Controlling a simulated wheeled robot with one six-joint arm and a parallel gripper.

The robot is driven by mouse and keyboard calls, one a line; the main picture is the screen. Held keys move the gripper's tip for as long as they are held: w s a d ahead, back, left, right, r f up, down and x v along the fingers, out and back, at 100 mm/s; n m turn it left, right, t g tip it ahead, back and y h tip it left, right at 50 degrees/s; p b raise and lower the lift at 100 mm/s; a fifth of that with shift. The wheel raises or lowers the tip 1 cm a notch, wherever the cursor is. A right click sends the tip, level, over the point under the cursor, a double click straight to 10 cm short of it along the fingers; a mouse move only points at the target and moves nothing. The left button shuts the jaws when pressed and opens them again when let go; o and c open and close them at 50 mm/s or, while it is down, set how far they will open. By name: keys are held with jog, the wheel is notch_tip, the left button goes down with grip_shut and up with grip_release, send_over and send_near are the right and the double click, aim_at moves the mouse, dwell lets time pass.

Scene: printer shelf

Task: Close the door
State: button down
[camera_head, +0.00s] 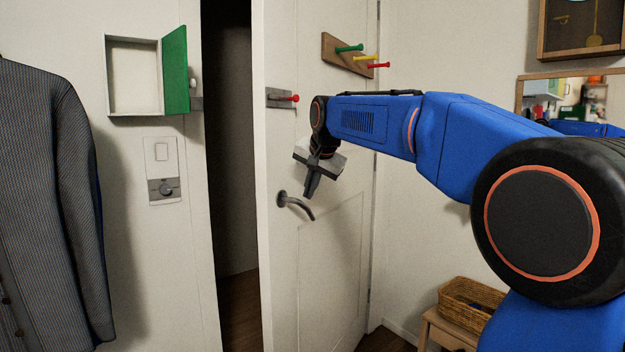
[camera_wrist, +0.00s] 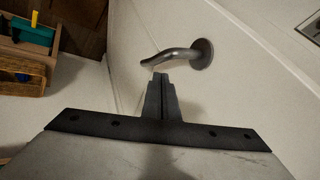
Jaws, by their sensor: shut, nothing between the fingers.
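The white door (camera_head: 333,235) stands ajar, with a dark gap between its left edge and the wall. Its dark metal lever handle (camera_head: 295,203) sits on the left part of the door and points right and slightly down. My gripper (camera_head: 309,196) is shut and empty, just above the lever. In the wrist view the closed fingertips (camera_wrist: 161,76) are close to the lever handle (camera_wrist: 178,57). I cannot tell whether they touch it. A red-knobbed bolt (camera_head: 284,97) is fixed to the door above the handle.
A small wall cabinet (camera_head: 133,78) with an open green door is left of the doorway. A grey jacket (camera_head: 45,200) hangs at far left. A wooden peg rack (camera_head: 355,55) is on the door. A wicker basket (camera_head: 470,300) on a wooden stool stands at lower right.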

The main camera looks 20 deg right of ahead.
jog(key=shift+w+a+f, duration=0.3)
jog(key=shift+w+a, duration=0.35)
jog(key=shift+w, duration=0.3)
jog(key=shift+w+a+f, duration=0.25)
jog(key=shift+w+a, duration=0.35)
jog(key=shift+w, duration=0.35)
